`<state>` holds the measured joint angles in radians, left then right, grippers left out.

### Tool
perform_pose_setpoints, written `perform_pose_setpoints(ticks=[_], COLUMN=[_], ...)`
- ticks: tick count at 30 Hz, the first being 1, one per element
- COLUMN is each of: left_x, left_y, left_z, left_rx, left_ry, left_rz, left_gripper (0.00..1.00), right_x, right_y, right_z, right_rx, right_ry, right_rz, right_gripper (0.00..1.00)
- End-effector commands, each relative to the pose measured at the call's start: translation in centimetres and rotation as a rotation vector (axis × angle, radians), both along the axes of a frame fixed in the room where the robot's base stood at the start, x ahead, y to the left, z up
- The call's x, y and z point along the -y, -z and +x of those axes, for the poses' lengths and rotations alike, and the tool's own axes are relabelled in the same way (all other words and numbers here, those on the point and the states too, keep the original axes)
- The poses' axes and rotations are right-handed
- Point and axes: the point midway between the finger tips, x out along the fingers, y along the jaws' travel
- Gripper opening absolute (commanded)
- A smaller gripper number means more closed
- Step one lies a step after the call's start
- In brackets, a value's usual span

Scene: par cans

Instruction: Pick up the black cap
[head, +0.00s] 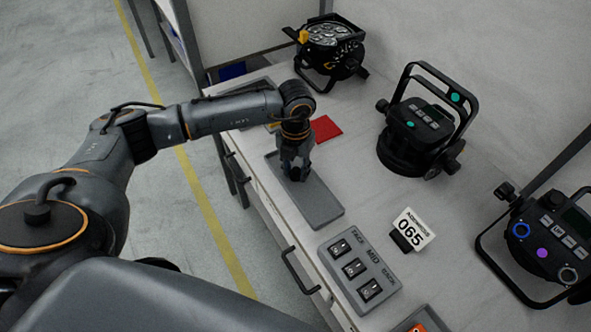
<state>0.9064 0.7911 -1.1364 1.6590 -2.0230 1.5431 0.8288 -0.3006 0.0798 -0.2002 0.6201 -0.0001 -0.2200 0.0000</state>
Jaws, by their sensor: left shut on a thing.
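My left gripper (297,172) points down over the far half of a grey rectangular plate (321,205) on the bench. It is shut on a small dark thing at its fingertips, which I take to be the black cap. The fingers hide most of it, so its shape is unclear. I cannot tell whether it touches the plate. My right gripper is not in view.
A red square (325,129) lies just beyond the gripper. A switch panel (358,269) and a tag reading 065 (412,230) are nearer. Black par cans stand at the back (333,47), middle (417,133) and right (545,238). Bench between them is clear.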

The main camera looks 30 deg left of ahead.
Motion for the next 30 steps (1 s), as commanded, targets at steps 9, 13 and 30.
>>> perform_pose_setpoints(ticks=[9, 13, 30], left_x=[0.5, 1.6, 6.3], left_y=[-3.8, -6.3, -12.1], left_z=[-0.8, -2.6, -11.0], left_rx=[0.004, 0.006, 0.003], left_ry=[0.004, 0.006, 0.003], left_rz=[-0.001, -0.002, -0.001], left_gripper=[0.19, 0.19, 0.19], right_x=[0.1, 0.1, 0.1], right_y=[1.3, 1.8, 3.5], right_z=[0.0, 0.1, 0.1], right_rx=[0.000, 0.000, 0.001], right_ry=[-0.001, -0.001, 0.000], right_rz=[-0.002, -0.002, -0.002], right_gripper=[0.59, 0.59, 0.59])
